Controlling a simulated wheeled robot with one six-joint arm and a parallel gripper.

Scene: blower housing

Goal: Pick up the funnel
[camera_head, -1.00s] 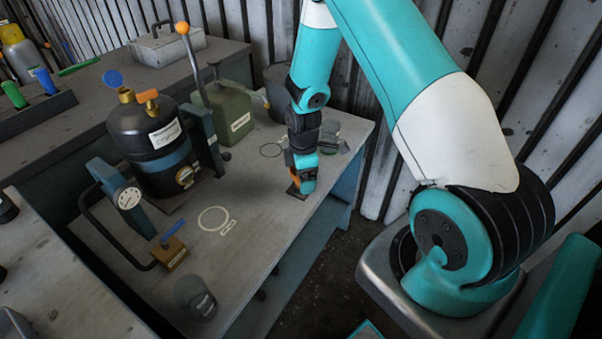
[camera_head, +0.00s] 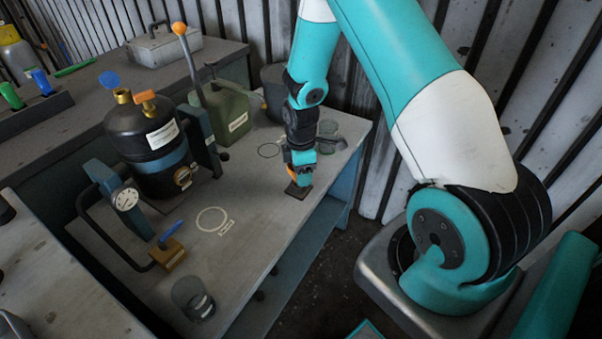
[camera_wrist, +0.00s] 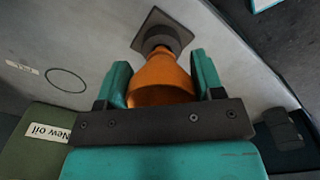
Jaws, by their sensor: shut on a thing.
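The orange funnel (camera_wrist: 160,80) is between the two teal fingers of my gripper (camera_wrist: 161,76) in the wrist view, with its wide end toward the wrist. My gripper is shut on it. Its narrow end points at a dark square plate (camera_wrist: 162,34) on the bench; I cannot tell whether the tip still touches the plate. In the head view my gripper (camera_head: 301,174) is just above the dark plate (camera_head: 298,191), and only a sliver of the orange funnel (camera_head: 291,172) shows; the fingers hide the rest.
The bench top (camera_head: 255,205) is clear around the plate. A green can (camera_head: 226,115) and a dark bucket (camera_head: 272,85) stand behind. A clear beaker (camera_head: 327,131) is close behind my gripper. A black tank (camera_head: 150,145) stands left, another beaker (camera_head: 193,298) at the front.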

